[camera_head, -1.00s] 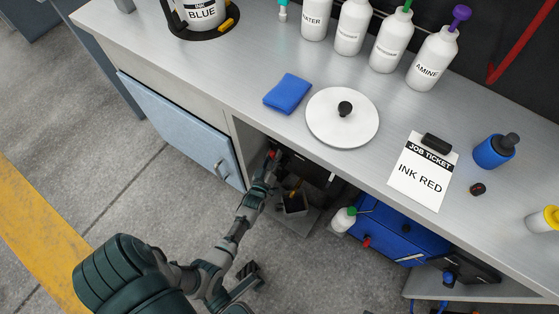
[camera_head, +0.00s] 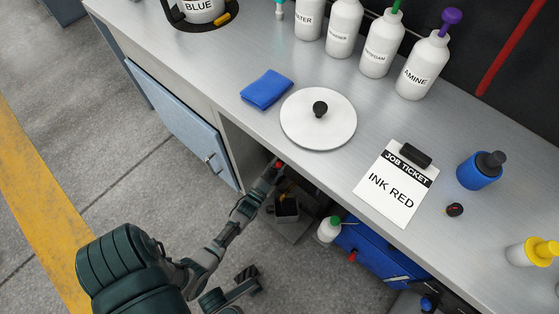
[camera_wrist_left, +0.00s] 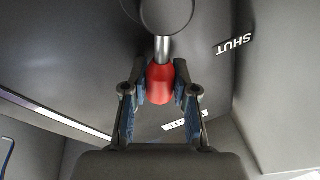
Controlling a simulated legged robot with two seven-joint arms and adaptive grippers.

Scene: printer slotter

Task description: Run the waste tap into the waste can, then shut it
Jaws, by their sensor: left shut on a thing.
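The waste tap's red handle knob (camera_wrist_left: 160,84) sits on a metal stem in the left wrist view. My left gripper (camera_wrist_left: 160,100) is shut on this knob, with one dark finger pad on each side. A white SHUT mark (camera_wrist_left: 233,46) is on the dark panel to the right of the stem; another white label lies partly behind the fingers. A small dark open container (camera_head: 287,209), probably the waste can, stands below the bench. The tap's spout and any flow are not visible.
A blue cabinet door (camera_head: 180,120) is left of the opening. A white bottle with a green cap (camera_head: 328,230) and a blue case (camera_head: 375,250) are to the right. The bench top carries a round lid (camera_head: 318,125), a job ticket (camera_head: 393,190) and several bottles.

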